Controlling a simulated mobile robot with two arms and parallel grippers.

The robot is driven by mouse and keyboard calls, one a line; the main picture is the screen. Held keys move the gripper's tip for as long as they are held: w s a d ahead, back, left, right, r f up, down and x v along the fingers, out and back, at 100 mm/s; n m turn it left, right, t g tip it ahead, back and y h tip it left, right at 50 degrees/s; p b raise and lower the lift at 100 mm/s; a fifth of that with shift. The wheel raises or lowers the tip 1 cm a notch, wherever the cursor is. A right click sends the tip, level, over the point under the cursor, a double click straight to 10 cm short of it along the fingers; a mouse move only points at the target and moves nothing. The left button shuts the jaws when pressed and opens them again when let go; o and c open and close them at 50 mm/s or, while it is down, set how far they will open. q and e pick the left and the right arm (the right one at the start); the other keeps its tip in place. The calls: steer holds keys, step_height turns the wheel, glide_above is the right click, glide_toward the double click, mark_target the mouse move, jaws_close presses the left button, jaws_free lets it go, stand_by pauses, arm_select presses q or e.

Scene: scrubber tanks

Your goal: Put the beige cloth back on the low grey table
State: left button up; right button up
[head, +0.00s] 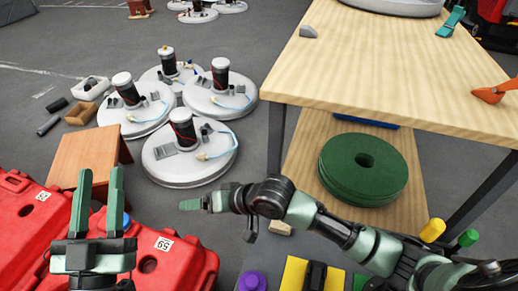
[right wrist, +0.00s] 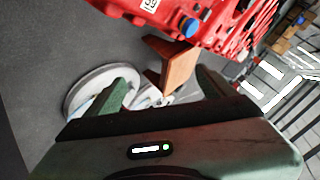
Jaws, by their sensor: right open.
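I cannot make out the beige cloth or the low grey table for certain in either view. A small beige piece (head: 281,229) shows on the floor, partly hidden behind my right arm; I cannot tell what it is. My left gripper (head: 98,178) points away from me over the red barriers, its fingers apart and nothing between them. My right gripper (head: 186,204) reaches leftward, just in front of the nearest white scrubber disc. In the right wrist view its fingers (right wrist: 160,88) are wide apart and empty.
Red barriers (head: 35,225) fill the lower left, beside a brown stool (head: 85,152). Several white discs (head: 190,165) stand on the floor. A wooden table (head: 400,75) at right has a lower shelf holding green pads (head: 362,180). A yellow item (head: 293,274) and purple item (head: 252,281) are at the bottom.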

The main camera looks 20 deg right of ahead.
step_height(320, 180, up, 14)
steer(key=s+n+t+y, duration=0.2)
steer(key=s+t, duration=0.1)
steer(key=t, duration=0.5)
steer(key=s+d+r+t+h, duration=0.1)
steer(key=s+d+r+t, duration=0.2)
steer(key=d+r+t, duration=0.1)
steer(key=s+d+r+n+t+h, duration=0.1)
steer(key=s+d+r+t+h, duration=0.1)
steer(key=d+r, duration=0.5)
steer(key=shift+s+r+t+h, duration=0.15)
steer(key=shift+s+t+h, duration=0.15)
steer(key=shift+s+t, duration=0.6)
steer(key=shift+w, duration=0.15)
